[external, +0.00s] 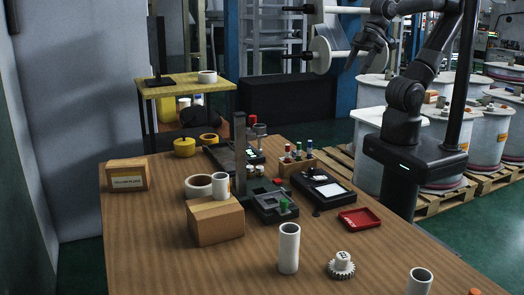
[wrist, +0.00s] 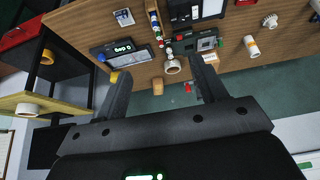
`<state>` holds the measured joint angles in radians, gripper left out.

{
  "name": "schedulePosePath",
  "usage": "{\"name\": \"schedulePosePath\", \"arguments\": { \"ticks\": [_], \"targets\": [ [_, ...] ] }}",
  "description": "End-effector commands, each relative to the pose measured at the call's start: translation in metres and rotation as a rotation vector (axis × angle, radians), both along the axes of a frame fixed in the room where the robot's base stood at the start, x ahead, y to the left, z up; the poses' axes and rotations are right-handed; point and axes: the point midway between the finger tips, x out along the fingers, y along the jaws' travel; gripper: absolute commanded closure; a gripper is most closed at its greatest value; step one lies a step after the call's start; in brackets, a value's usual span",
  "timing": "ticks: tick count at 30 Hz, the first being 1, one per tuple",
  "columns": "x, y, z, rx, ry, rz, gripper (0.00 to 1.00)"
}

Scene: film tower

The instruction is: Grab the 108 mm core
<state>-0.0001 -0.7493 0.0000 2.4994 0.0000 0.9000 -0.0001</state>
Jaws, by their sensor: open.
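Several white hollow cores stand on the wooden table. A tall one (external: 289,250) is near the front middle. Another (external: 419,283) is cut off by the bottom edge at right. A shorter one (external: 220,187) is at the cardboard box, beside a wide, low white ring (external: 198,186). No size marking is legible, so I cannot tell which is the 108 mm core. My gripper (external: 371,47) is raised beyond the table's far right side, away from all cores. In the wrist view my gripper (wrist: 160,84) has its fingers spread, with nothing held between them.
The cardboard box (external: 216,221), a dark post (external: 240,150), black devices (external: 322,188), a red tray (external: 361,218) and a white gear (external: 341,265) occupy the table (external: 150,250). A yellow side table (external: 185,87) stands behind. White drums (external: 490,135) on pallets are at right.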

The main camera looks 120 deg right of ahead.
Motion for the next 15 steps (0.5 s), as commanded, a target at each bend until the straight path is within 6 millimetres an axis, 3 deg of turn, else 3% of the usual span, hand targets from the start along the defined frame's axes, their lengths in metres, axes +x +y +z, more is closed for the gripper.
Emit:
{"name": "schedulePosePath", "arguments": {
  "ticks": [5,15],
  "targets": [
    [0.019,0.006,0.009,-0.009,0.007,0.029,0.35],
    [0.121,0.046,0.036,-0.045,0.031,0.178,0.35]
  ]
}}
